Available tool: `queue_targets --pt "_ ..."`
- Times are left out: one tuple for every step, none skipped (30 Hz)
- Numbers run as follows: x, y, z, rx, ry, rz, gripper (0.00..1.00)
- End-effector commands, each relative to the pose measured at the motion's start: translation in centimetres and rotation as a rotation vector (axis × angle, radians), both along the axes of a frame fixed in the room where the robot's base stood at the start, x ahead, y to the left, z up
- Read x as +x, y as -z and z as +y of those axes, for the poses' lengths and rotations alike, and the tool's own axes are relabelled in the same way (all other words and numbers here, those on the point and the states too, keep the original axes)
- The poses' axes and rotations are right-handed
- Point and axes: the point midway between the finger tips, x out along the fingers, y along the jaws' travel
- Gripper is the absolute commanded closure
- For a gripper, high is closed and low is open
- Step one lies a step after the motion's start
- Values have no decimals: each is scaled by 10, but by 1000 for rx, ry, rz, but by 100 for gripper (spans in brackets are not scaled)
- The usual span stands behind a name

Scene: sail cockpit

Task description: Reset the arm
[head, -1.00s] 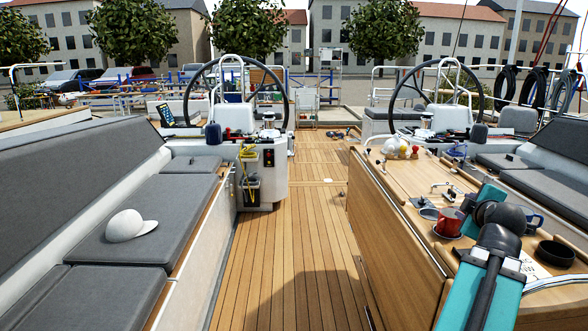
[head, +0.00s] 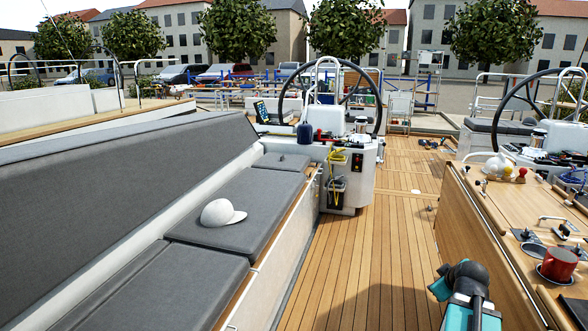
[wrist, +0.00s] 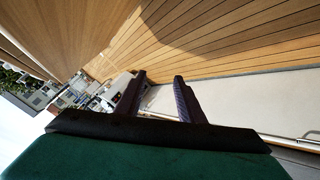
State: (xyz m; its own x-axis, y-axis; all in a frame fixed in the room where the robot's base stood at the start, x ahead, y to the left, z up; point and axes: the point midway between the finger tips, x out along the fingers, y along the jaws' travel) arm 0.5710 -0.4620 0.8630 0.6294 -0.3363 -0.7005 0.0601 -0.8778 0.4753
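My arm (head: 466,300) shows at the lower right of the head view, bent beside the wooden cockpit table (head: 480,230). My gripper's fingers cannot be made out in the head view. In the wrist view my gripper (wrist: 160,78) has its two dark fingers apart with nothing between them. It is clear of any object, and the teak floor (wrist: 215,35) and a pale bench side (wrist: 240,100) lie beyond it in the tilted picture.
A white cap (head: 221,213) lies on the grey bench cushion (head: 200,250) at left. A red mug (head: 558,264) stands on the table at right. A steering pedestal (head: 350,185) with a wheel stands ahead. The teak aisle (head: 385,250) between bench and table is largely clear.

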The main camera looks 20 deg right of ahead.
Motion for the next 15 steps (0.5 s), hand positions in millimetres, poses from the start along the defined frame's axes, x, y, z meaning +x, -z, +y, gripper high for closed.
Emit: queue_targets --pt "6 20 15 34 -7 20 65" --pt "9 30 24 56 -9 30 65" --pt "13 43 35 82 -10 45 65" --pt "15 53 44 101 -10 57 65" --pt "17 64 52 119 -11 69 65" --pt "20 77 64 143 -12 86 65" --pt "21 87 73 161 -12 98 65" --pt "22 96 81 179 -11 112 65" --pt "24 109 93 203 -12 130 65" --pt "25 119 102 219 -10 142 65" --pt "25 128 111 236 -11 157 65" --pt "25 141 123 257 -8 176 65" --pt "25 150 132 272 -8 192 65" --pt "25 159 141 288 -7 207 65" --pt "24 172 153 307 -4 227 65"
